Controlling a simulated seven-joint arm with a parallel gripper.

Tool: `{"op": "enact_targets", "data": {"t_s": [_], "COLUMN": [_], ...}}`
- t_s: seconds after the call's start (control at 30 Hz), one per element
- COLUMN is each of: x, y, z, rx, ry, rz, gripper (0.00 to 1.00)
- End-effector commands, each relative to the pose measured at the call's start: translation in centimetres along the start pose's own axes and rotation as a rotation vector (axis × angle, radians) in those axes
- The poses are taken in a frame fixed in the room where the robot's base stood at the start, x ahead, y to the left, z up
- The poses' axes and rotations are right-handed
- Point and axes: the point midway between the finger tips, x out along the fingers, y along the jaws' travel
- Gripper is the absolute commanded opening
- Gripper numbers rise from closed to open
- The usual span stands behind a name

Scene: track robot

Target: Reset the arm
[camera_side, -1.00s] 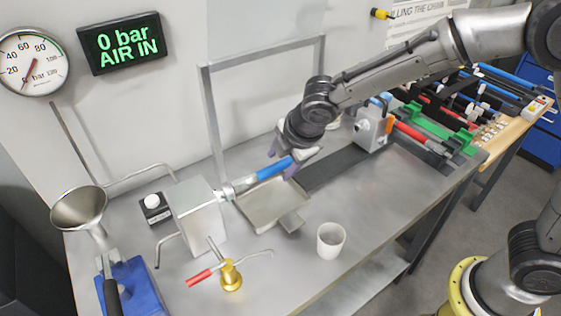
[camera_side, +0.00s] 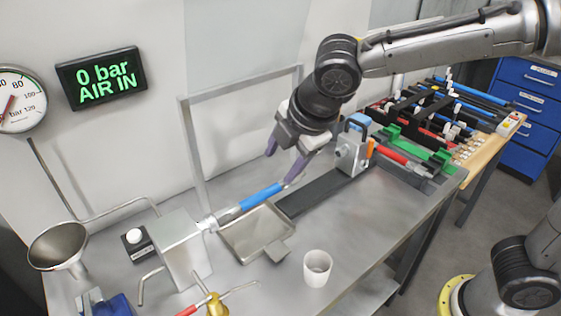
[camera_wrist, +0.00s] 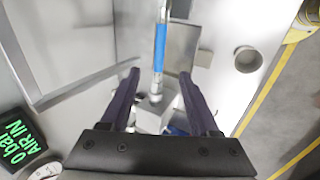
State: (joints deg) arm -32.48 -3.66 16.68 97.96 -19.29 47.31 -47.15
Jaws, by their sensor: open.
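My gripper (camera_side: 283,158) is open and empty. In the side view it hangs above the far right end of a blue-sleeved cylinder (camera_side: 262,195), apart from it. The cylinder is fixed to a metal block (camera_side: 182,245) and lies over a shallow metal tray (camera_side: 270,252). In the wrist view my gripper's two dark fingers (camera_wrist: 158,90) are spread wide, and the blue sleeve (camera_wrist: 160,47) shows beyond and between them. My arm reaches in from the upper right.
A white cup (camera_side: 317,268) stands near the bench's front edge. A metal frame (camera_side: 190,150) rises behind the tray. A small grey device (camera_side: 350,152) stands to the right, before a rack (camera_side: 440,115) of rods. A display (camera_side: 101,77) reads 0 bar AIR IN.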

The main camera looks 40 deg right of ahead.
Motion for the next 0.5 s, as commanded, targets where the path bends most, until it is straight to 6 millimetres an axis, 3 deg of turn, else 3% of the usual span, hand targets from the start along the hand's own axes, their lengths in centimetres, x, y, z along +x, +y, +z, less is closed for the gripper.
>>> {"op": "enact_targets", "data": {"t_s": [0.17, 0.27, 0.37, 0.4, 0.5], "x": [0.0, -0.5, -2.8, -4.1, -7.3], "y": [0.1, 0.8, 2.0, 1.9, -0.2], "z": [0.1, 1.3, 4.5, 6.5, 11.6], "rx": [0.002, 0.033, 0.108, 0.155, 0.329], "ry": [-0.001, -0.005, -0.01, -0.013, -0.02], "rz": [0.001, 0.017, 0.069, 0.088, 0.123], "gripper": [0.62, 0.62, 0.62, 0.62, 0.62]}}
